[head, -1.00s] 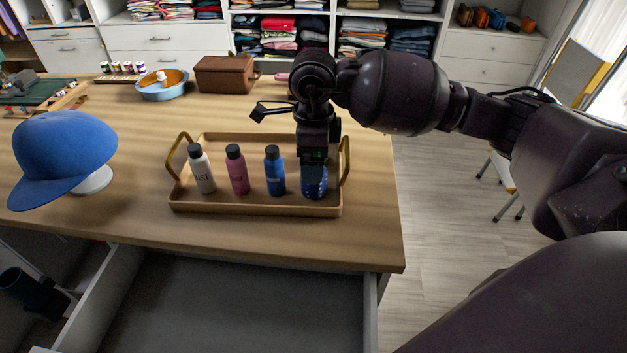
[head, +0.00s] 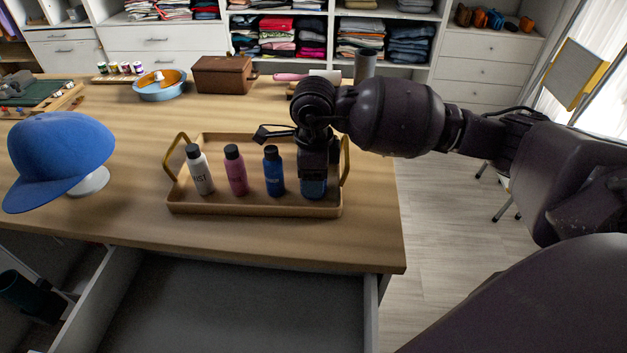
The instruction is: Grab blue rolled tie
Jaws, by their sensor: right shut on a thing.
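The blue rolled tie (head: 314,188) is at the right end of a tan tray (head: 250,207) with brass-coloured handles, on the wooden counter. Only its lower part shows; my right gripper (head: 315,178) covers the rest from above. My right gripper points down and is shut on the tie. I cannot tell whether the tie still touches the tray floor. My left gripper is not in view.
White (head: 199,170), pink (head: 236,170) and blue (head: 274,171) bottles stand in the tray left of the gripper. A blue cap (head: 62,155) sits on a stand at left. A drawer (head: 240,305) is open below the counter. A brown box (head: 224,75) stands behind.

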